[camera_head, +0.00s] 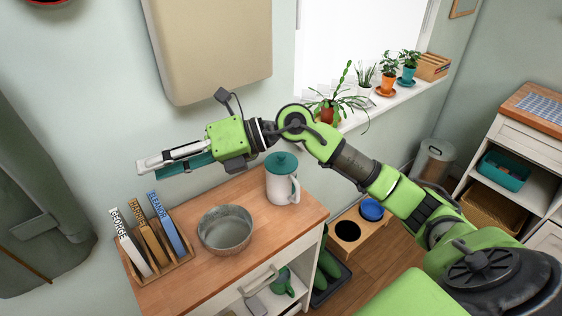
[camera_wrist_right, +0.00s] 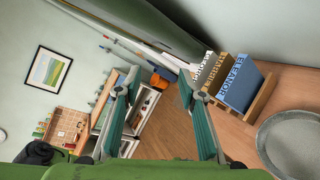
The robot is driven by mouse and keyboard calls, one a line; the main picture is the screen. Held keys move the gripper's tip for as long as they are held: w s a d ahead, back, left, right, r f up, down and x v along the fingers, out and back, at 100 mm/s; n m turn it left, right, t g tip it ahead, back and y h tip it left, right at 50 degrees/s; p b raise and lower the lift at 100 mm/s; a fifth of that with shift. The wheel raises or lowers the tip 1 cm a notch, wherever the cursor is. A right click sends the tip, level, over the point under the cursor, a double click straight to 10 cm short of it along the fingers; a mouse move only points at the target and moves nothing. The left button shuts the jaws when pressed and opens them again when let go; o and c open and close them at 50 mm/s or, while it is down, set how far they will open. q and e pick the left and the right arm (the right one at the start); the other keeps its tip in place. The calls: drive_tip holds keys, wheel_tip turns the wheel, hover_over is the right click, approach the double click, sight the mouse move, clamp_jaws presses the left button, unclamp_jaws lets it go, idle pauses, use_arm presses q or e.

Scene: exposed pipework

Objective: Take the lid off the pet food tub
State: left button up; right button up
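A white tub (camera_head: 283,187) with a domed teal lid (camera_head: 282,160) and a side handle stands upright on the wooden top of a cabinet; I take it to be the pet food tub. The lid sits on it. My right gripper (camera_head: 158,166) is above the cabinet's left part, left of the tub and apart from it, pointing left. In the right wrist view the same gripper (camera_wrist_right: 157,88) shows its two teal-padded fingers spread with nothing between them. The tub is not in that view. My left gripper is not in view.
A grey metal bowl (camera_head: 225,230) stands left of the tub, and a wooden rack (camera_head: 177,258) with several named folders is further left. The cabinet top (camera_head: 295,218) is clear around the tub's front. Potted plants stand on the window sill; a pet bowl stand (camera_head: 352,245) is on the floor.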

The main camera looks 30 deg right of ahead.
drive_tip(key=w+d+f+h, duration=0.2)
drive_tip(key=d+h, duration=0.1)
drive_tip(key=d, duration=0.3)
drive_tip(key=w+d+f+h, duration=0.1)
drive_tip(key=d+f+h, duration=0.1)
drive_tip(key=d+h, duration=0.3)
drive_tip(key=m+g+h, duration=0.1)
drive_tip(key=m+h, duration=0.2)
drive_tip(key=h, duration=0.3)
approach(281, 154)
drive_tip(key=shift+p+x, duration=1)
drive_tip(key=shift+x, duration=0.25)
drive_tip(key=shift+d+f, duration=0.2)
drive_tip(key=shift+f, duration=0.1)
drive_tip(key=p+x, duration=0.1)
drive_tip(key=x, duration=0.1)
drive_tip(key=p+x, duration=0.2)
drive_tip(key=shift+w+a+f, duration=0.2)
drive_tip(key=shift+f, duration=0.15)
drive_tip(key=shift+w+f, duration=0.1)
drive_tip(key=shift+f, duration=0.25)
drive_tip(key=c, duration=1)
